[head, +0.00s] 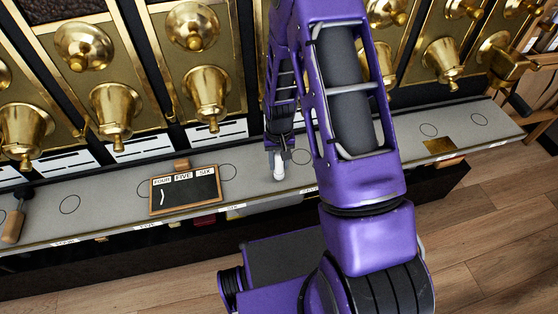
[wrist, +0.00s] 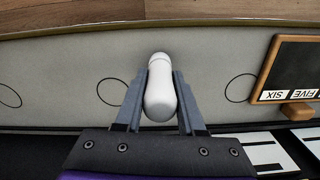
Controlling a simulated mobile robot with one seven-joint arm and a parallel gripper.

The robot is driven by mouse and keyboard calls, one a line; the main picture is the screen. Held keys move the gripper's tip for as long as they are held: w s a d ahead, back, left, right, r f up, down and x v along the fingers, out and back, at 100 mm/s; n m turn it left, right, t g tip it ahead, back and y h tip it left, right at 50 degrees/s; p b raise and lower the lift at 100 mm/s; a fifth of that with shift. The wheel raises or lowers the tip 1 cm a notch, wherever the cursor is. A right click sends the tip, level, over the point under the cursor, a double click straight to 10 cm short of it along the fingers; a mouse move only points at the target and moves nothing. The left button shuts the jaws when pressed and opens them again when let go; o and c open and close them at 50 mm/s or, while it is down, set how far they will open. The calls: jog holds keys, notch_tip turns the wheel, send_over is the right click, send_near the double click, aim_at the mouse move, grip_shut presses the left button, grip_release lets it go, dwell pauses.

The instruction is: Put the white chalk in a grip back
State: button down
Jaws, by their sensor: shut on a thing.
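The white chalk (wrist: 160,92) is a short white piece with rounded ends, held between the two fingers of my gripper (wrist: 158,102) in the wrist view. In the head view the chalk (head: 278,169) points down from my gripper (head: 277,152), just over the grey shelf. I cannot tell whether its lower end touches the shelf. A small chalkboard (head: 185,191) with a wooden frame, marked FOUR, FIVE, SIX, lies on the shelf to the left. It also shows at the right of the wrist view (wrist: 291,70). No grip for the chalk is clearly seen.
The grey shelf (head: 110,210) carries several drawn circles and runs below a row of brass bell-shaped dispensers (head: 207,90). A wooden-handled tool (head: 14,225) lies at the far left. A brass plate (head: 439,146) is on the right. My purple arm hides the shelf's middle right.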

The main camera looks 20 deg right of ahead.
jog(key=shift+f+b, duration=0.45)
jog(key=shift+f, duration=0.15)
dwell(0.6)
jog(key=shift+c, duration=2.2)
grip_release()
notch_tip(320, 180, up, 18)
jog(key=p, duration=0.2)
jog(key=shift+f, duration=0.25)
